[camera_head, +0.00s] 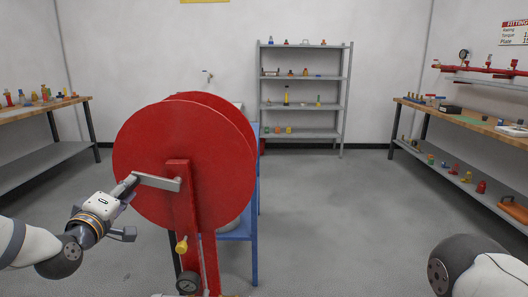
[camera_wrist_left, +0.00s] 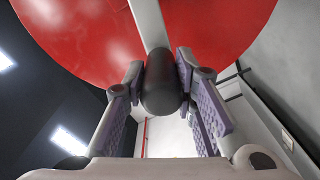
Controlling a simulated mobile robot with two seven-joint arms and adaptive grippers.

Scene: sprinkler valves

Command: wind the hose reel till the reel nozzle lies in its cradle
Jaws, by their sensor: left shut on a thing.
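The red hose reel (camera_head: 185,150) stands upright on a red post (camera_head: 186,215), with its round side toward me. A grey crank arm (camera_head: 158,182) runs left from the reel's middle. My left gripper (camera_head: 127,187) is shut on the crank handle at the arm's left end. In the left wrist view the dark, rounded handle (camera_wrist_left: 161,85) sits between the finger pads of the gripper (camera_wrist_left: 165,95). A small yellow part (camera_head: 181,244) is on the post; I cannot tell if it is the nozzle. Hose and cradle are not made out. My right gripper is out of view.
A blue stand (camera_head: 255,200) is behind the reel. A gauge (camera_head: 188,283) is low on the post. Grey shelves (camera_head: 302,107) stand at the back wall. Workbenches stand left (camera_head: 35,108) and right (camera_head: 460,118). The middle floor is clear.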

